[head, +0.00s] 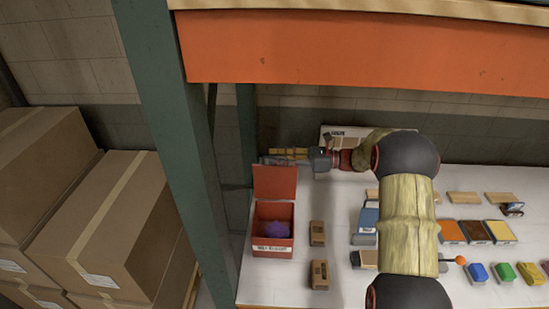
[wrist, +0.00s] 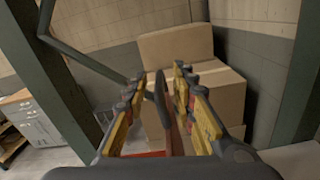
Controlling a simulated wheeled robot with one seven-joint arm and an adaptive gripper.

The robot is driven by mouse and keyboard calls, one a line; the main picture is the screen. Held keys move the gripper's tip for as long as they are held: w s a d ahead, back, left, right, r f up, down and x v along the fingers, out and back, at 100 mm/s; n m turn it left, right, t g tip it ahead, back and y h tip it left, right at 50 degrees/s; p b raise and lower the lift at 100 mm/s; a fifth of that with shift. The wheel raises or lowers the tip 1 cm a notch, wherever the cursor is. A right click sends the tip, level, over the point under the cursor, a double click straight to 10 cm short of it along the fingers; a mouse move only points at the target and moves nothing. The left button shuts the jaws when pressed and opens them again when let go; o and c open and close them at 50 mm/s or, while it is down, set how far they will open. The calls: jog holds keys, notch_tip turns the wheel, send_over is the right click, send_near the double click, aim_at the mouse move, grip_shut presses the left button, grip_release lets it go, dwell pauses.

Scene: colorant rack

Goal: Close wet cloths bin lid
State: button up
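The red wet cloths bin (head: 273,245) stands at the left end of the white tabletop, with a pale label on its front. Its red lid (head: 274,182) is raised, roughly upright at the back. A purple cloth (head: 274,229) shows inside. My gripper (head: 284,155) is at the lid's upper edge, pointing left; I cannot tell whether it touches the lid. In the wrist view my gripper (wrist: 158,108) has its yellow fingers apart. A thin dark rounded piece and some red show between and below them; I cannot tell what the dark piece is.
A green post (head: 172,130) stands just left of the bin, and an orange beam (head: 370,50) crosses above. Small brown blocks (head: 318,233) stand right of the bin. Colour blocks (head: 475,231) fill the table's right side. Cardboard boxes (head: 105,220) are stacked beyond the post.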

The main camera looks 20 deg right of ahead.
jog(key=shift+w+a, duration=0.15)
jog(key=shift+a, duration=0.4)
grip_shut()
dwell(0.6)
